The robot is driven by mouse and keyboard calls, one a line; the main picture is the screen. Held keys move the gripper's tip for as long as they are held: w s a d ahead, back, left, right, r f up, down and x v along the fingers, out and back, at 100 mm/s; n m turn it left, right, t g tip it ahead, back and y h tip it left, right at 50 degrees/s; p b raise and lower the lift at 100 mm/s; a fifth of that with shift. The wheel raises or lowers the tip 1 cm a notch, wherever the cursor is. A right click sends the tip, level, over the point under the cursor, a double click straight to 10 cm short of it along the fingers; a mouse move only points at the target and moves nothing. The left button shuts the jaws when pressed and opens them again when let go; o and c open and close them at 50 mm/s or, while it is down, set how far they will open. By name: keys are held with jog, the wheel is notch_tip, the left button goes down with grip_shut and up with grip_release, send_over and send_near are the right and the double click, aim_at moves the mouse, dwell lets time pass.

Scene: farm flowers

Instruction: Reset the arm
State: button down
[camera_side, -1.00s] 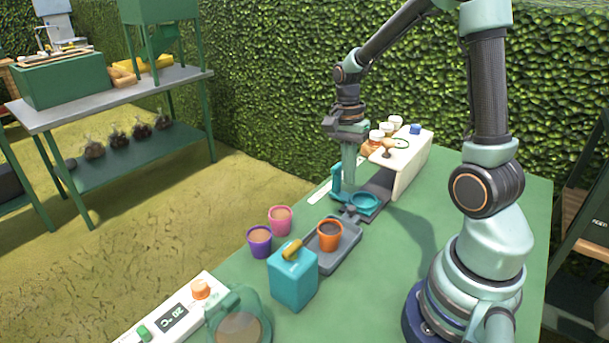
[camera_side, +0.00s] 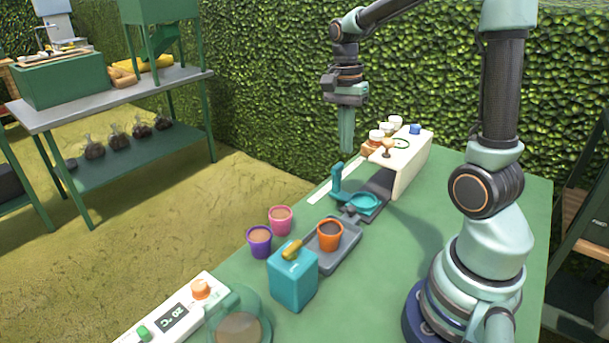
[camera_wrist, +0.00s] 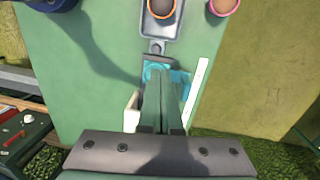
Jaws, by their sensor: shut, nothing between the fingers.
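My gripper (camera_side: 346,149) hangs fingers down above the green table, over the teal stand with a round dish (camera_side: 363,201). Its fingers are shut with nothing between them and it is clear of the stand. In the wrist view, my gripper's closed fingers (camera_wrist: 161,77) cover much of the teal stand (camera_wrist: 183,78).
An orange pot (camera_side: 330,235) stands on a grey tray (camera_side: 347,253). A teal box (camera_side: 293,279), a purple pot (camera_side: 259,242) and a pink pot (camera_side: 281,220) are near it. A cream rack (camera_side: 411,163) with small jars stands behind. A heater panel (camera_side: 175,317) lies at the front.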

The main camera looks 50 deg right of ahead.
jog(key=s+a+r+n+t, duration=0.1)
jog(key=a+r+n+t, duration=0.1)
jog(key=a+n, duration=0.4)
jog(key=s+a+r+n+t, duration=0.2)
jog(key=a+n, duration=0.5)
jog(key=n, duration=0.4)
jog(key=shift+s+a+r+t+h, duration=0.25)
jog(key=shift+r+t, duration=0.45)
jog(key=shift+t, duration=0.7)
jog(key=shift+w+d, duration=0.1)
